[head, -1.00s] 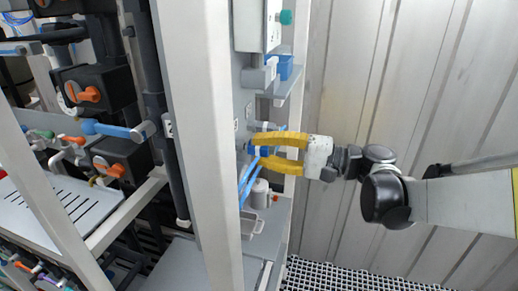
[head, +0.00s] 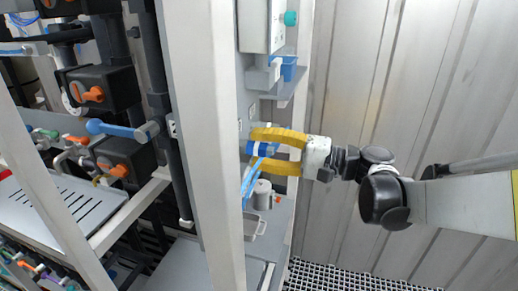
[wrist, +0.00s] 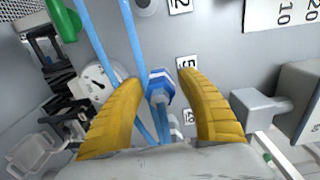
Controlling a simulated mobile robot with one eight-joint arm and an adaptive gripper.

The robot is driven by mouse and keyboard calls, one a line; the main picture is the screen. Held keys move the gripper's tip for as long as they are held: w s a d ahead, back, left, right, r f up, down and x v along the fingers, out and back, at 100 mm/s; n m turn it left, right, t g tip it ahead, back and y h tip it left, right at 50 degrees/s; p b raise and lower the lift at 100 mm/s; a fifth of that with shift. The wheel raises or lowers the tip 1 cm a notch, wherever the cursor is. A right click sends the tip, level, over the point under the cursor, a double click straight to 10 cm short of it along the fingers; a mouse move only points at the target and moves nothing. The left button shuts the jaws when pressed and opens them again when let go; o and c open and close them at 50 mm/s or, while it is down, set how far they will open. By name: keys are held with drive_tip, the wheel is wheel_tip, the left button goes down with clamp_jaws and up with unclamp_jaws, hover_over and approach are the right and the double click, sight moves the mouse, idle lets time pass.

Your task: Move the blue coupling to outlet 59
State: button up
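The blue coupling (wrist: 160,86), with a white band, sits at the grey panel between the fingers of my gripper (wrist: 160,78). It also shows in the head view (head: 262,149), with light blue hose running down from it. The yellow fingers (head: 279,151) stand apart on either side of the coupling, with small gaps visible in the wrist view. My gripper is open around it. Small number labels (wrist: 187,62) are on the panel beside the coupling, but I cannot read a clear 59. Whether the coupling is seated on an outlet is hidden.
Blue hoses (wrist: 132,40) cross the wrist view left of the coupling. A green fitting (wrist: 63,18) is at upper left, and a grey block (wrist: 258,110) sticks out at right. A white frame post (head: 200,120) stands left of my gripper in the head view.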

drive_tip(key=v, duration=1.2)
drive_tip(key=s+a+f+h+b, duration=0.1)
drive_tip(key=s+f+h+b, duration=0.2)
drive_tip(key=f, duration=0.4)
drive_tip(key=s+a+f+g+h+b, duration=0.1)
drive_tip(key=s+a+f+h+b, duration=0.2)
drive_tip(key=f, duration=0.4)
drive_tip(key=s+f+h+b, duration=0.1)
drive_tip(key=f+h+b, duration=0.1)
drive_tip(key=f+b, duration=0.4)
drive_tip(key=s+d+f+n+h+b, duration=0.1)
drive_tip(key=s+d+f+h+b, duration=0.1)
drive_tip(key=f, duration=0.3)
drive_tip(key=s+d+f+n+t+h+b, duration=0.1)
drive_tip(key=s+d+f+h+b, duration=0.1)
drive_tip(key=d+f+h+b, duration=0.1)
drive_tip(key=s+d+f+n+t+h+b, duration=0.1)
drive_tip(key=s+d+f+n+h+b, duration=0.1)
drive_tip(key=f, duration=0.5)
drive_tip(key=shift+s+d+f+h+b, duration=0.15)
drive_tip(key=shift+s+d+h+b, duration=0.5)
drive_tip(key=shift+d+h, duration=0.45)
